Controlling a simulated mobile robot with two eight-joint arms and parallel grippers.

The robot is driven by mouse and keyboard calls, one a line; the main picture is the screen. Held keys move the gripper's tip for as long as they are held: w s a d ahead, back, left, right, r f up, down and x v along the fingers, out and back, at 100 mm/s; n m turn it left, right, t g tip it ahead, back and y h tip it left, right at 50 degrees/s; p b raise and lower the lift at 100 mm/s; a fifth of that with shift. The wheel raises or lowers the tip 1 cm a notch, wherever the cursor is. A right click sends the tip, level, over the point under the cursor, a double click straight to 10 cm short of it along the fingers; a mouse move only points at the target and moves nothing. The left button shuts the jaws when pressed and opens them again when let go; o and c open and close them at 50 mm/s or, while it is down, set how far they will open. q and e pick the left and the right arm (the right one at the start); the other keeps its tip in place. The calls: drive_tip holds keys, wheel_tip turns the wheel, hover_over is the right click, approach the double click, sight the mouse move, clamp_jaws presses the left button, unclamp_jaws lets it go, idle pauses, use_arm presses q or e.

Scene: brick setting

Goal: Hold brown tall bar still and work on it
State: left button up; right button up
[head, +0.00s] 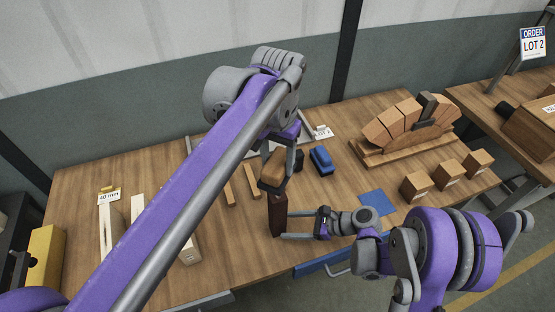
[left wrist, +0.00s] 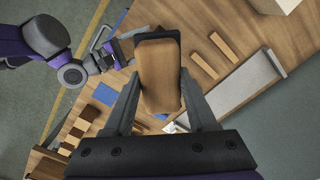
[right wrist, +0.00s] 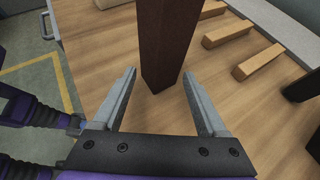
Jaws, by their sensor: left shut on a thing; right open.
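The brown tall bar (head: 278,217) is dark and stands upright on the table near its front edge. It also shows in the right wrist view (right wrist: 165,40), between my open right fingers (right wrist: 160,88). In the head view my right gripper (head: 283,224) is low beside the bar, coming from the right. My left gripper (head: 280,160) is shut on a lighter brown block (left wrist: 160,75) with rounded corners. The block (head: 272,174) is at the top of the bar; I cannot tell if they touch.
Thin wooden strips (head: 251,181) and a blue piece (head: 322,161) lie behind the bar. A blue square (head: 378,203) and wooden cubes (head: 447,175) are to the right, below a wooden block arch (head: 410,128). Pale boards (head: 137,216) lie at left.

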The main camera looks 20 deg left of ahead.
sight(281, 225)
drive_tip(key=shift+x, duration=2.05)
drive_tip(key=shift+c, duration=0.2)
drive_tip(key=c, duration=0.5)
drive_tip(key=shift+o, duration=0.2)
